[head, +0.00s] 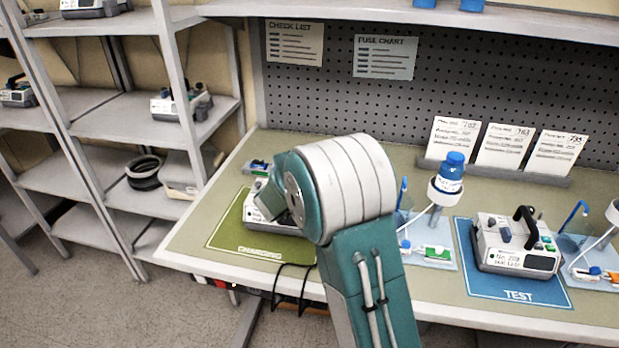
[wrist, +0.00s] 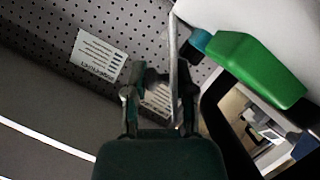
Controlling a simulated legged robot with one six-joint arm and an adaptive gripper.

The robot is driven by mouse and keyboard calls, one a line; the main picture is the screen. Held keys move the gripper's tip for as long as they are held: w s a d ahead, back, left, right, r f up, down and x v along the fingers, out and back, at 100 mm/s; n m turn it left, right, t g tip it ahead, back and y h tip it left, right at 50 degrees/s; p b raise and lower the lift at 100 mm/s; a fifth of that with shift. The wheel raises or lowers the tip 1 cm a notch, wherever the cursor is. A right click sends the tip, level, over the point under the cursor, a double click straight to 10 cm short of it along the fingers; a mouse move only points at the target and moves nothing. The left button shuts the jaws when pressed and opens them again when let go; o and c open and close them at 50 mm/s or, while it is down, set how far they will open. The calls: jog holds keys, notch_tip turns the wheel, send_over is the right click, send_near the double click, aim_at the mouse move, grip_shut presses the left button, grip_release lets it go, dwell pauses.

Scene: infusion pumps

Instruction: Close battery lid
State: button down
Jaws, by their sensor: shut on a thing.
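A pump (head: 288,225) stands on the green charging mat (head: 228,232), mostly hidden behind my arm in the head view. In the wrist view, a pale body (wrist: 245,18) fills the upper right, with a green block (wrist: 262,72) against it. A thin pale flap, seen nearly edge-on, looks like the battery lid (wrist: 174,65); it stands out from the body and reaches down to my gripper (wrist: 160,92). The fingers are shut at the flap, but the exact contact is dark and unclear. My gripper is hidden in the head view.
A second pump (head: 517,245) stands on the blue test mat (head: 465,285) at the right. A stand with a blue-capped bottle (head: 452,172) is between the mats. A pegboard (head: 440,90) backs the bench, and shelves (head: 90,125) stand at the left.

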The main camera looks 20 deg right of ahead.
jog(key=shift+r, duration=0.1)
dwell(0.3)
jog(key=c, duration=0.5)
grip_release()
jog(key=shift+a, duration=0.1)
jog(key=v, duration=1.1)
jog(key=shift+s+a, duration=0.2)
jog(key=shift+a, duration=0.15)
jog(key=shift+c, duration=0.2)
